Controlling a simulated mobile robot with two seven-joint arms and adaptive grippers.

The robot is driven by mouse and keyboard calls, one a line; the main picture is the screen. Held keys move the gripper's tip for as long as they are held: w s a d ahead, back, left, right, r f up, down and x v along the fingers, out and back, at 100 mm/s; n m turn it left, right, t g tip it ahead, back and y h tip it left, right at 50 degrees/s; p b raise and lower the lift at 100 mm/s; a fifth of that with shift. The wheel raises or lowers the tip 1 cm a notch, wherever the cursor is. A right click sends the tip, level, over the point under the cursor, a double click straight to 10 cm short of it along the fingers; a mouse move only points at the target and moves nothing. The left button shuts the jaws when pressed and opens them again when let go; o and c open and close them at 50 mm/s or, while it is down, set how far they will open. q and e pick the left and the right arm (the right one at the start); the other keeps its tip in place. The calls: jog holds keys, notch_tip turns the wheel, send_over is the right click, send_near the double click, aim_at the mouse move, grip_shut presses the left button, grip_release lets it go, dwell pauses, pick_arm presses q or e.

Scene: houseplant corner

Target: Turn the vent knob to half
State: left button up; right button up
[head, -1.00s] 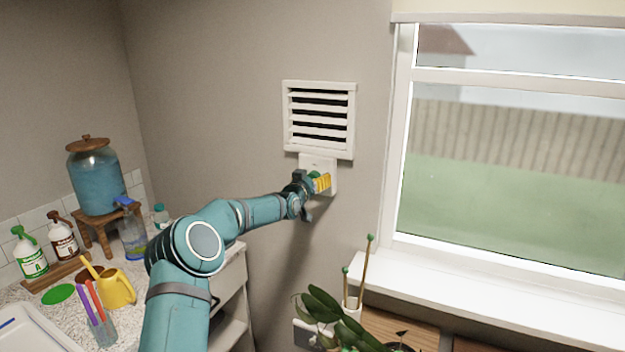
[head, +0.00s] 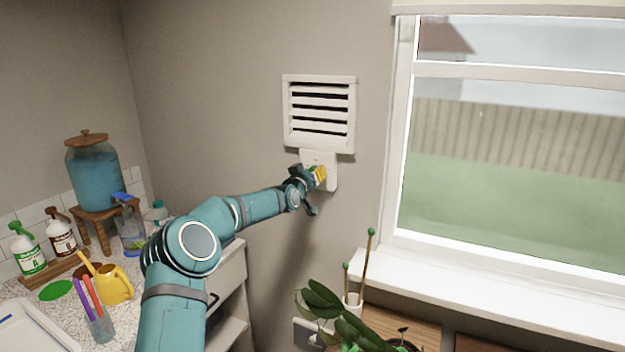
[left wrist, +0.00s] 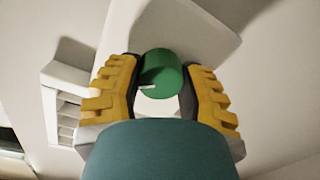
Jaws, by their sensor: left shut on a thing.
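The vent knob (left wrist: 161,74) is a round green knob with a white pointer mark, on a white wall plate (head: 332,181). In the left wrist view the mark points left. My left gripper (left wrist: 160,85) is shut on the knob, with a yellow finger pad on each side of it. In the head view the left gripper (head: 319,174) is at the plate and mostly hides the knob. The white louvred vent (head: 320,82) is right above the plate, with dark gaps between its slats. It also shows at the left of the left wrist view (left wrist: 62,77). My right gripper is not in view.
A window (head: 505,150) with a white sill (head: 480,293) is to the right. A leafy plant (head: 325,305) stands below the plate. A counter at left holds a blue dispenser (head: 97,180), spray bottles and a yellow watering can (head: 117,285). The wall around the vent is clear.

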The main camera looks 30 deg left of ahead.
pick_arm(q)
jog(key=n+b, duration=0.2)
jog(key=n, duration=0.1)
jog(key=shift+n+b, duration=0.4)
jog(key=n+b, duration=0.2)
jog(key=n, duration=0.1)
jog(key=shift+r, duration=0.1)
jog(key=shift+a+r+n+b, duration=0.1)
jog(key=shift+n+b, duration=0.65)
jog(key=shift+n, duration=1.15)
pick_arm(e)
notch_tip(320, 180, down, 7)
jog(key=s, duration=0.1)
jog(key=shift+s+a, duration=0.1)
pick_arm(q)
jog(key=o, duration=1.2)
jog(key=shift+h, duration=0.3)
jog(key=shift+s+d+r, duration=0.1)
jog(key=shift+s+d, duration=0.1)
jog(key=shift+s, duration=1.8)
jog(key=shift+s+d, duration=0.15)
jog(key=shift+s, duration=1.8)
jog(key=shift+s+d+r, duration=0.1)
jog(key=shift+s+d, duration=0.1)
jog(key=shift+s, duration=1.8)
